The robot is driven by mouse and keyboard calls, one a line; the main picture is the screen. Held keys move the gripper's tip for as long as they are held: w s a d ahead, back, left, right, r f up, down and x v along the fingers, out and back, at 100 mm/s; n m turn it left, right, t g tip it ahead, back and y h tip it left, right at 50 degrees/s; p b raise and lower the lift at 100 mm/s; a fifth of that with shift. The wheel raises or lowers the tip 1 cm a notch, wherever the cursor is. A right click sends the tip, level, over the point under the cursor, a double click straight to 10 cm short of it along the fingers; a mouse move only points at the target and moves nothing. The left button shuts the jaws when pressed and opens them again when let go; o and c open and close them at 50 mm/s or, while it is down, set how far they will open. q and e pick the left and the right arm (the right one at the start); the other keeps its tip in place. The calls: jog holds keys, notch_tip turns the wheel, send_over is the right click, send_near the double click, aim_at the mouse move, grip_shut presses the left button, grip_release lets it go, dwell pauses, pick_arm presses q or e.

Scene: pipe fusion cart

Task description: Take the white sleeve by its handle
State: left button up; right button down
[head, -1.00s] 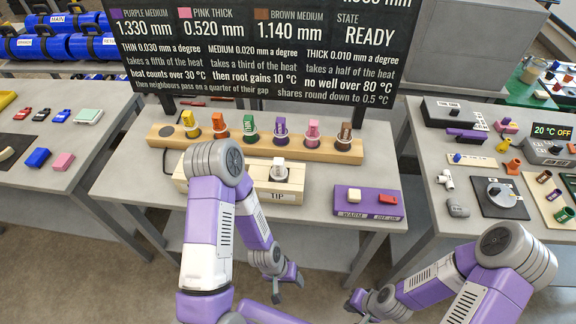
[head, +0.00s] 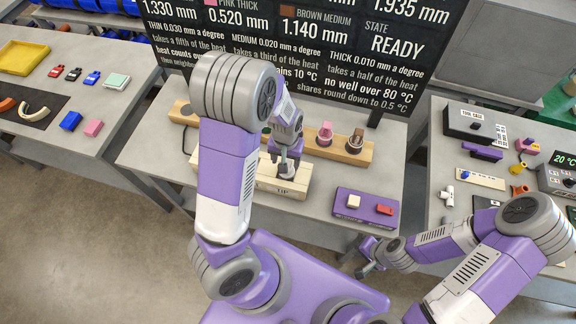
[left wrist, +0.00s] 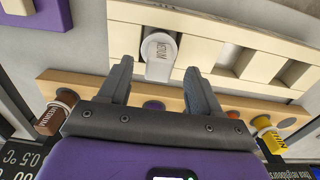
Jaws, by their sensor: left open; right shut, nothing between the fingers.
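In the head view the tray (head: 292,188) is marked TIP, and my left arm mostly hides the sleeve. My left gripper (left wrist: 158,68) is open, its fingertips on either side of the sleeve in the left wrist view. I cannot tell whether they touch it or are level with it. In the head view my left gripper (head: 287,166) is over the tray. My right gripper (head: 364,269) is shut and empty, low in front of the table.
Behind the tray is a wooden rack (head: 371,155) with a pink piece (head: 325,134) and a brown piece (head: 355,141); my arm hides others. A purple box (head: 350,214) with white and red buttons sits to the right. The dark display board (head: 330,45) stands behind.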

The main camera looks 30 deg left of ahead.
pick_arm(q)
jog(key=f, duration=0.5)
jog(key=shift+w+f, duration=0.1)
jog(key=shift+w, duration=0.25)
jog(key=shift+s, duration=0.25)
jog(key=c, duration=1.2)
